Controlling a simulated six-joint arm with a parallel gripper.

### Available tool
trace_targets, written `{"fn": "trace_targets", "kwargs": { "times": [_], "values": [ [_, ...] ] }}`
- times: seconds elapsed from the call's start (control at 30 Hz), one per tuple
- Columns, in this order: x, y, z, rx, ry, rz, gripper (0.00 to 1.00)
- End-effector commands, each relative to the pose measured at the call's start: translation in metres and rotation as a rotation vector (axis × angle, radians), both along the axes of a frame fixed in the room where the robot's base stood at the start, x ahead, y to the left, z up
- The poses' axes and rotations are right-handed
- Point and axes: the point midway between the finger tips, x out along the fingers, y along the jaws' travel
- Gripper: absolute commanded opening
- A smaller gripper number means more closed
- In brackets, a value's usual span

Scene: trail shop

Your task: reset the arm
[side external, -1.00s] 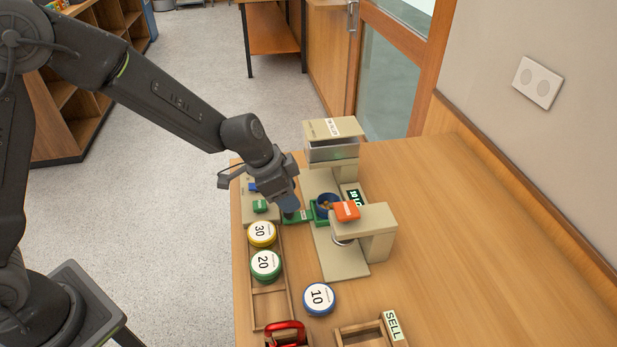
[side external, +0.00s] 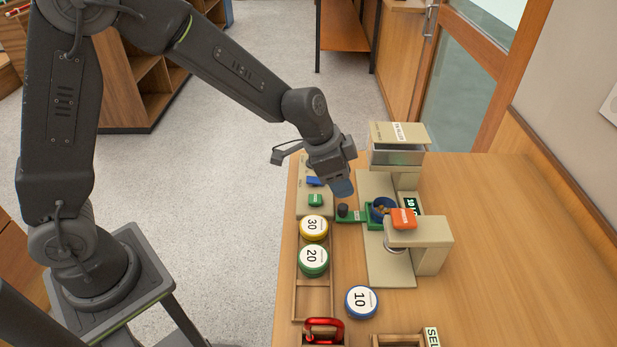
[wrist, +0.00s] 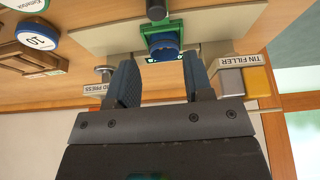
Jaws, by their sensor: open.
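My gripper (side external: 343,187) is open and empty, raised a little above the black knob (side external: 342,209) at the left end of the green slide (side external: 352,218). In the wrist view my gripper (wrist: 160,75) has its two dark blue fingers spread apart with nothing between them. The blue tin (wrist: 163,46) sits in the green slide (wrist: 148,30) beyond the fingers. In the side view the blue tin (side external: 379,204) is partly hidden beside the press's orange part.
The beige tin filler (side external: 398,142) and tin press (side external: 432,240) stand close right of my gripper. Yellow 30 (side external: 313,228) and green 20 (side external: 313,260) tins sit in a wooden rack (side external: 314,300). A blue 10 tin (side external: 361,301) and red handle (side external: 323,325) are nearer. The right tabletop is clear.

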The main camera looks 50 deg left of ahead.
Motion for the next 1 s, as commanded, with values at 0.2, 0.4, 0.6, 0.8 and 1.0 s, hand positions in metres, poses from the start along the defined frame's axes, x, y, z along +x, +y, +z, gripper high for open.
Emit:
{"fn": "trace_targets", "kwargs": {
  "times": [0.2,0.4,0.6,0.8,1.0],
  "values": [
    [-0.049,0.027,0.075,-0.029,-0.016,0.15,0.47],
    [-0.112,0.057,0.122,-0.034,-0.024,0.332,0.47],
    [-0.176,0.086,0.144,-0.029,-0.049,0.537,0.47],
    [-0.219,0.105,0.146,-0.026,-0.074,0.698,0.47],
    [-0.231,0.111,0.145,-0.025,-0.081,0.755,0.47]
  ]
}}
